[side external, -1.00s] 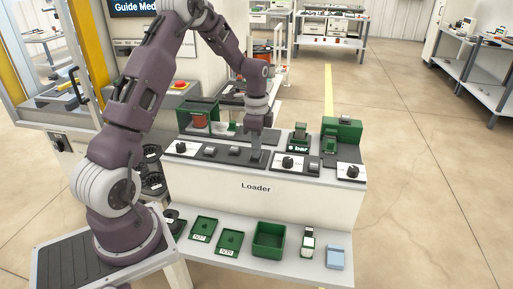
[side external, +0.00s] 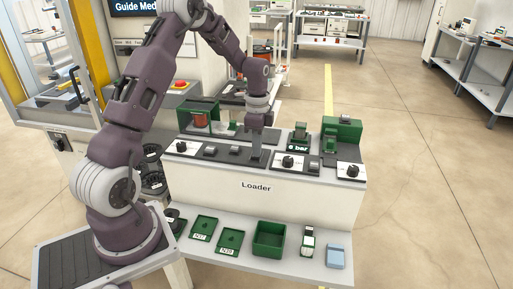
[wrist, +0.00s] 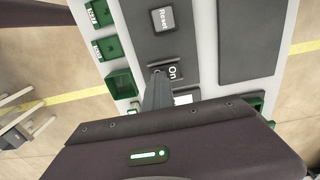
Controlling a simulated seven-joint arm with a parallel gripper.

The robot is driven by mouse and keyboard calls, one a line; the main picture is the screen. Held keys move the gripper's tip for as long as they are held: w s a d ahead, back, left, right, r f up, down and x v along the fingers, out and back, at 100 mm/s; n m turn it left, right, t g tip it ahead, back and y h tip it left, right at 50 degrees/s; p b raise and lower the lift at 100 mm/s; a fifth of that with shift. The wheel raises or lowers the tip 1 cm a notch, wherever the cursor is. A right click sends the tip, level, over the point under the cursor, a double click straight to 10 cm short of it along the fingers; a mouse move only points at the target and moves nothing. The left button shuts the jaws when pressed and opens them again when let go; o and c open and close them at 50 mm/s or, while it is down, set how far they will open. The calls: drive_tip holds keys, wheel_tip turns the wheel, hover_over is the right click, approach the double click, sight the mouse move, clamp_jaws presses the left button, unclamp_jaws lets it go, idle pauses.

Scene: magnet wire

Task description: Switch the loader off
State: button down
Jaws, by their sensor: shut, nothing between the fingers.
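The loader (side external: 256,198) is a long white box labelled "Loader" in the side external view, with dark control plates on top. My gripper (side external: 256,156) points down at the middle of these plates. Its fingers are shut and empty. In the wrist view my gripper's fingertips (wrist: 157,74) are at the left edge of a dark rocker switch marked "On" (wrist: 173,72). I cannot tell whether they touch it. A grey "Reset" button (wrist: 163,19) sits above that switch in the wrist view. My fingers partly hide the panel below the switch.
Black knobs (side external: 289,161) and grey buttons (side external: 209,150) line the top. Green fixtures (side external: 342,129) stand behind at the right. Green trays (side external: 203,229), a green bin (side external: 269,240) and a blue block (side external: 335,257) sit on the lower front shelf.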

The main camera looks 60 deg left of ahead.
drive_tip(key=shift+w+a+f, duration=0.1)
drive_tip(key=shift+a+f, duration=0.25)
wheel_tip(320, 180, up, 15)
drive_tip(key=shift+s+d+f, duration=0.15)
drive_tip(key=shift+s+d, duration=0.05)
drive_tip(key=shift+d, duration=0.25)
